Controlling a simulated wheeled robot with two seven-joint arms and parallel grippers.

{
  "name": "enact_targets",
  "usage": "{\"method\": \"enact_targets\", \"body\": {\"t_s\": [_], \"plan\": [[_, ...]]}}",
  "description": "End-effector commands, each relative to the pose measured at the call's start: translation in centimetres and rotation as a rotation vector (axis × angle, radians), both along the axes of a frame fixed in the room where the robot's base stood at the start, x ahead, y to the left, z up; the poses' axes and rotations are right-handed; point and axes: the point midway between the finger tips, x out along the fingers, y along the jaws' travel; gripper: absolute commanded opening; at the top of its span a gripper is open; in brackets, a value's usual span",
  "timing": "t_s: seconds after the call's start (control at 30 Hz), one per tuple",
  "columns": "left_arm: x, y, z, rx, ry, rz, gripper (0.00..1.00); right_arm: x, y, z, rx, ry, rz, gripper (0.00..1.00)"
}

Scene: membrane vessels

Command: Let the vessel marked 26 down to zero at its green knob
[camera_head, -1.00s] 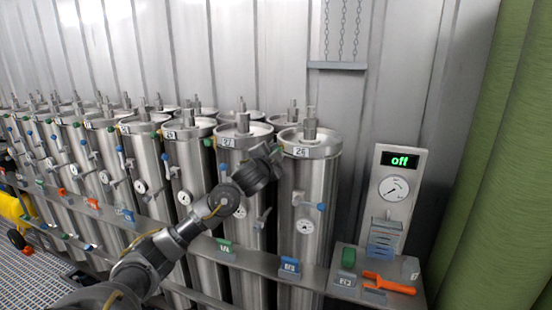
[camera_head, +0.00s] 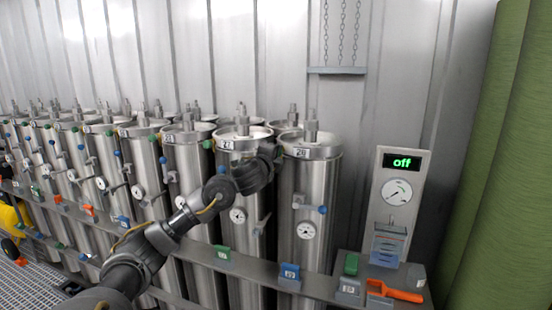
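The vessel marked 26 (camera_head: 312,185) is the rightmost steel cylinder in the front row; the small label on its collar is hard to read. It has a gauge (camera_head: 306,230) and a blue knob (camera_head: 323,210) on its front. My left gripper (camera_head: 277,156) reaches in from the lower left to the upper left side of this vessel, by its collar. The dark hand hides that spot, and I cannot see the vessel's green knob. Whether the fingers touch anything, or are open or shut, cannot be made out. My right gripper is out of view.
A neighbouring vessel (camera_head: 233,180) stands close on the left, behind my arm, with more vessels beyond. A rail (camera_head: 255,266) with coloured tags runs across their fronts. At right stand a panel (camera_head: 400,225) reading "off", an orange-handled tool (camera_head: 398,292) and green rolls (camera_head: 500,160).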

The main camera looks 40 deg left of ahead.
Motion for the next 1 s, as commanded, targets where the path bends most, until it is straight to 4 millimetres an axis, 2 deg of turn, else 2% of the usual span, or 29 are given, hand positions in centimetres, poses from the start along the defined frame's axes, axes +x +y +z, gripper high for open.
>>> {"method": "enact_targets", "body": {"t_s": [0.6, 0.63, 0.77, 1.0], "plan": [[0.02, 0.00, -0.10, 0.037, 0.015, 0.000, 0.04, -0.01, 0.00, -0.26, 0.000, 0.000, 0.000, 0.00], [0.01, -0.01, -0.10, 0.037, 0.015, 0.000, 0.31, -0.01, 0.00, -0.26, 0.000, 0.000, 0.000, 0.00], [0.01, 0.00, -0.08, 0.036, 0.015, 0.000, 0.48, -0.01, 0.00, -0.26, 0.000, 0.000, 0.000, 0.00], [0.00, -0.01, -0.04, 0.036, 0.013, 0.000, 0.49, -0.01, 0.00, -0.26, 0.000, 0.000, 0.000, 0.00]]}}
